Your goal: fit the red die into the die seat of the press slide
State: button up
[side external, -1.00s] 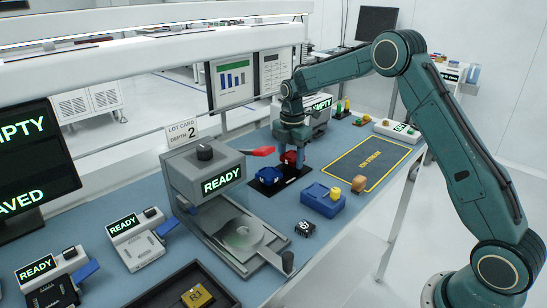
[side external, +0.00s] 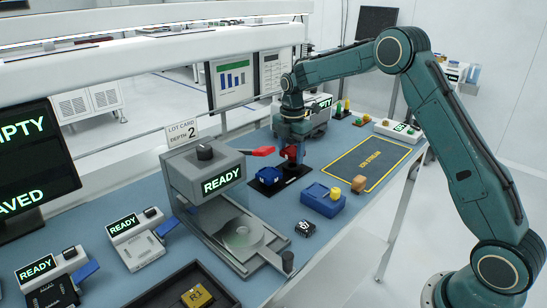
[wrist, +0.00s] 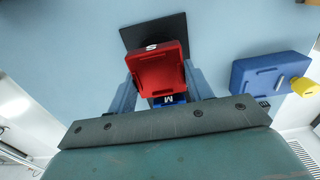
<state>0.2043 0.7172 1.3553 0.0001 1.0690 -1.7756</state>
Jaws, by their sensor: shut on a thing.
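The red die (side external: 292,153), marked S in the wrist view (wrist: 158,70), is between the two fingers of my gripper (side external: 290,150), which is shut on it. It is above the black pad (side external: 290,176) on the bench. A blue die (side external: 267,175) sits on the pad to its left; in the wrist view the blue die (wrist: 168,100), marked M, is partly hidden behind the red die. The press slide (side external: 240,240) is below the READY press head, at the front left of my gripper. Its round light-grey die seat (side external: 243,236) looks empty.
The press (side external: 205,175) stands left of the pad, with a red-ended lever (side external: 262,151) reaching toward my gripper. A blue block with a yellow knob (side external: 322,200) and a small black part (side external: 304,228) are right of the slide.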

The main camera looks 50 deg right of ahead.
aim_at(291, 151)
jog(key=shift+r, duration=0.1)
notch_tip(291, 151, up, 17)
jog(key=s+a+n, duration=0.4)
jog(key=a, duration=0.5)
jog(key=s+a+n, duration=0.4)
jog(key=a, duration=0.6)
jog(key=s+a+n, duration=0.4)
jog(key=a, duration=0.5)
notch_tip(291, 151, down, 11)
jog(key=shift+w+a+r, duration=0.15)
jog(key=shift+a+r, duration=0.05)
jog(key=shift+a, duration=0.1)
jog(key=shift+f, duration=0.2)
jog(key=shift+f, duration=2.7)
jog(key=shift+f, duration=0.3)
